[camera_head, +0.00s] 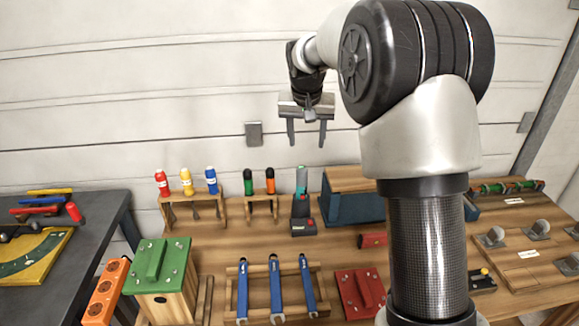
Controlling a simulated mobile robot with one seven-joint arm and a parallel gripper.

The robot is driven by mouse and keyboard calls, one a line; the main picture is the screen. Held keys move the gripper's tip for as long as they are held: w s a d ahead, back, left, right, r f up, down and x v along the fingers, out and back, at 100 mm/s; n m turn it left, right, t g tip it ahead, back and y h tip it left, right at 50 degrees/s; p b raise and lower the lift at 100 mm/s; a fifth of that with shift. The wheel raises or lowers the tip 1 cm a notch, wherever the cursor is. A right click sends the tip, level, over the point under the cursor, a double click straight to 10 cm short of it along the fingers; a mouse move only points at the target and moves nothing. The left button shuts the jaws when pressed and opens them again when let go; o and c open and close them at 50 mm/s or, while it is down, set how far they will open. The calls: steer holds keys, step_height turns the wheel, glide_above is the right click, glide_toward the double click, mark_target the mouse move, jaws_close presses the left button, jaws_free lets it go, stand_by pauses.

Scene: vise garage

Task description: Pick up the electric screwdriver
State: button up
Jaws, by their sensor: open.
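The electric screwdriver (302,182) seems to be the teal-and-dark tool standing upright in a black base (303,222) with red marks, near the back middle of the wooden bench. My gripper (307,134) is above the bench, over the screwdriver and a little higher in the picture. Its two fingers point down, apart and empty. A clear gap shows between the fingertips and the top of the screwdriver. The screwdriver's lower end is hidden in the base.
Screwdrivers with green and orange handles (259,181) stand in a rack just left. A blue box with a wooden lid (352,206) is close on the right. Blue wrenches (275,287) lie in front. A green-lidded box (160,268) stands at front left. My arm hides part of the bench.

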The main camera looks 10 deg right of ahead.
glide_toward(302, 175)
steer(key=x, duration=0.4)
steer(key=w+p+x, duration=0.1)
steer(key=x, duration=0.1)
steer(key=shift+w+d+f, duration=0.1)
steer(key=shift+w+d, duration=0.05)
steer(key=shift+d, duration=0.2)
steer(key=shift+a+p+x, duration=0.1)
steer(key=shift+p+x, duration=0.15)
steer(key=shift+x, duration=1.15)
steer(key=shift+a+p+x, duration=0.15)
steer(key=shift+p+x, duration=0.05)
steer(key=shift+x, duration=1.15)
jaws_close()
